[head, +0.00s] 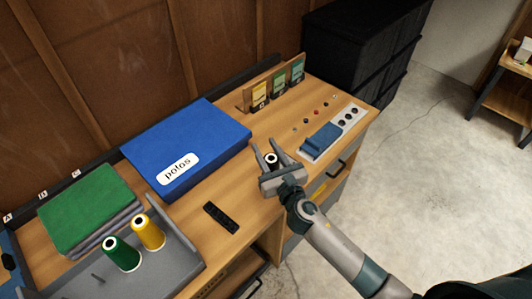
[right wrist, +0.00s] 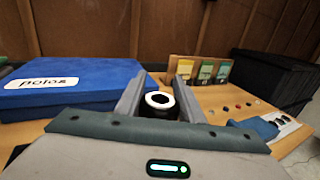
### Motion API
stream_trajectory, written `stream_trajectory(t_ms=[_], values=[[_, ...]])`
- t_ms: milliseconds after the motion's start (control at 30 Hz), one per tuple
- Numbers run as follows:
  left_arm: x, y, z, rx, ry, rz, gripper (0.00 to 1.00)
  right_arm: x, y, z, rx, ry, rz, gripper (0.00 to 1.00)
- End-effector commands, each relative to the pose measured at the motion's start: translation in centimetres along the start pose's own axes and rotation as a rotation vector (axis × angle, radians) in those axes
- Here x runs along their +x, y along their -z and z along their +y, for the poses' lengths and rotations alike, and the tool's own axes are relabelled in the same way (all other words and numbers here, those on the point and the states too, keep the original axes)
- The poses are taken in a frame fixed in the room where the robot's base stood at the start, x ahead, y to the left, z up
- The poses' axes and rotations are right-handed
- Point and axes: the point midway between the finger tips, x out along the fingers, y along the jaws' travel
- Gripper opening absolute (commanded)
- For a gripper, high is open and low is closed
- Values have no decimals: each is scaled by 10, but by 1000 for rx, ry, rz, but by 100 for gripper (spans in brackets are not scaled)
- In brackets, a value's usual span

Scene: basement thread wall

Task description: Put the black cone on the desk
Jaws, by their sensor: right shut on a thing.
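The black cone (right wrist: 158,112), with a white ring at its top, stands upright between the fingers of my right gripper (head: 268,158). The right gripper is shut on the cone, over the front part of the wooden desk (head: 264,119). In the right wrist view the fingers of the right gripper (right wrist: 158,98) lie on both sides of the cone. The cone's lower part is hidden by the gripper, so I cannot tell whether its base touches the desk. My left gripper is not in view.
A grey tray (head: 175,268) holds a green cone (head: 122,254) and a yellow cone (head: 148,232). A black strip (head: 221,217) lies in front. Right are a blue-and-white block (head: 322,138) and small buttons.

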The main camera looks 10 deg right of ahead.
Motion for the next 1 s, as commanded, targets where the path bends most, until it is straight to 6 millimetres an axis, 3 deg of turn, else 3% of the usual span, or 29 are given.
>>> stream_trajectory(t_ms=[100, 567, 600, 667, 1000], values=[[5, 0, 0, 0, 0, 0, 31, 0, 14, 0, 0, 2, 0, 0], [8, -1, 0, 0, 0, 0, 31, 0, 19, 0, 0, 0, -1, 0], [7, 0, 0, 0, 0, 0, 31, 0, 19, 0, 0, 0, -1, 42], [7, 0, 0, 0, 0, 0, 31, 0, 18, 0, 0, 0, -1, 54], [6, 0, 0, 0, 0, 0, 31, 0, 17, 0, 0, 0, -1, 54]])
